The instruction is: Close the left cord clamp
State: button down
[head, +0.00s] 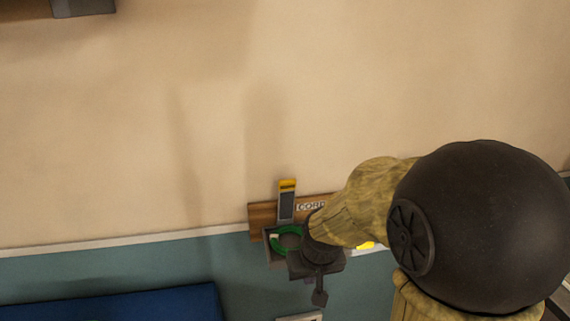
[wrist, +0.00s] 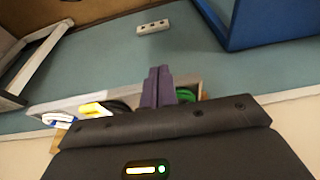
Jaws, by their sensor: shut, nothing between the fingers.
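The left cord clamp (head: 287,202) shows in the head view as a grey lever with a yellow tip, standing upright over a coil of green cord (head: 287,240). The green cord also shows in the wrist view (wrist: 187,94), just right of the fingers. My gripper (head: 319,297) is shut and empty, at the right of the green coil and lower in the head view. Its closed fingers also show in the wrist view (wrist: 158,84), in front of the holder. My forearm and wrist hide the right part of the cord board.
A wooden board (head: 262,214) with partly hidden lettering is on the wall. The wrist view shows a yellow part (wrist: 95,109) and a white and blue part (wrist: 60,120) along the holder. A white outlet strip (wrist: 152,27) and a blue panel (wrist: 265,20) lie beyond.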

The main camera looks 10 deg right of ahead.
jog(key=w+r+t+p, duration=0.2)
jog(key=w+r+p, duration=0.7)
jog(key=w+r, duration=1)
notch_tip(320, 180, up, 2)
jog(key=shift+w+a+r, duration=0.15)
jog(key=shift+a, duration=0.05)
jog(key=p+x, duration=0.3)
jog(key=x, duration=0.5)
jog(key=shift+w+a, duration=0.1)
jog(key=shift+w, duration=0.2)
jog(key=shift+w+d+f+p, duration=0.1)
jog(key=shift+w+f+p, duration=0.1)
jog(key=shift+f, duration=0.2)
jog(key=shift+w+d+f+p, duration=0.1)
jog(key=shift+f+p, duration=0.05)
jog(key=shift+f, duration=0.3)
jog(key=shift+a, duration=0.1)
jog(key=shift+f+t+b, duration=0.1)
jog(key=shift+t+b, duration=0.2)
jog(key=shift+b, duration=0.15)
